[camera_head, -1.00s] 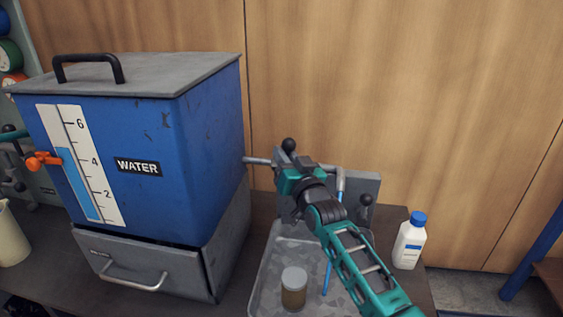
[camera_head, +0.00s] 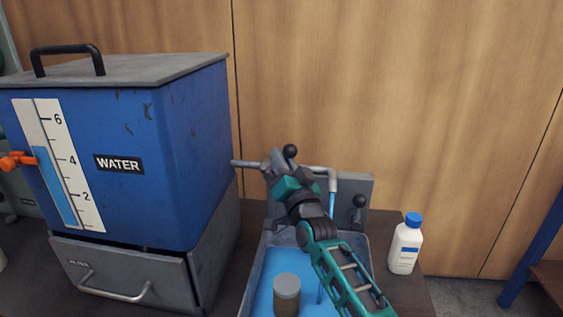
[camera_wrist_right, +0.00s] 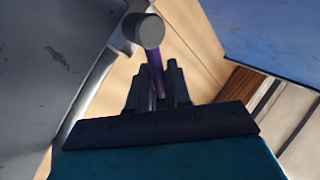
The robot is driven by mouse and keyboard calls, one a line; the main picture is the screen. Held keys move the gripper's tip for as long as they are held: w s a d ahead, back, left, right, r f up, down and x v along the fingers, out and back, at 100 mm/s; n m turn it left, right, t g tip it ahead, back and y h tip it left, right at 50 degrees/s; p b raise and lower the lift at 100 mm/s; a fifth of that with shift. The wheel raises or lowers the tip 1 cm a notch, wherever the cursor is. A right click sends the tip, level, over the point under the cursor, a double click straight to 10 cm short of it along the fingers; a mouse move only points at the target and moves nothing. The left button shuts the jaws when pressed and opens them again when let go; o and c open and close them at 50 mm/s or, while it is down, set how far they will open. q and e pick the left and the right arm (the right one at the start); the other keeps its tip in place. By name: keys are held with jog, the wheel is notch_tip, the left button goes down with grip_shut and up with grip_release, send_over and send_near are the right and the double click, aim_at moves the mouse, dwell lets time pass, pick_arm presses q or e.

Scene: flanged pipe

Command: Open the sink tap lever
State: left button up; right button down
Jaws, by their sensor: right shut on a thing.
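The sink (camera_head: 362,260) is a grey basin with blue water in it. A pipe from the blue tank leads to the spout (camera_head: 333,178), and a thin blue stream falls from it. The tap lever (camera_head: 290,151) shows as a black ball knob above the pipe. My right gripper (camera_head: 279,166) is at this lever, shut on it, and hides its lower part. In the right wrist view the jaws (camera_wrist_right: 158,92) close around a thin purple-tinted rod below a grey round end. My left gripper is not in view.
A jar (camera_head: 287,295) stands in the basin. A second black knob (camera_head: 359,201) is on the sink's back panel. A white bottle (camera_head: 405,248) stands to the right.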

jog(key=shift+f, duration=0.1)
jog(key=c, duration=1.3)
grip_release()
jog(key=shift+o, duration=0.2)
jog(key=shift+s, duration=0.1)
jog(key=p+v, duration=0.2)
jog(key=v, duration=1)
jog(key=shift+s, duration=0.3)
jog(key=shift+d, duration=0.15)
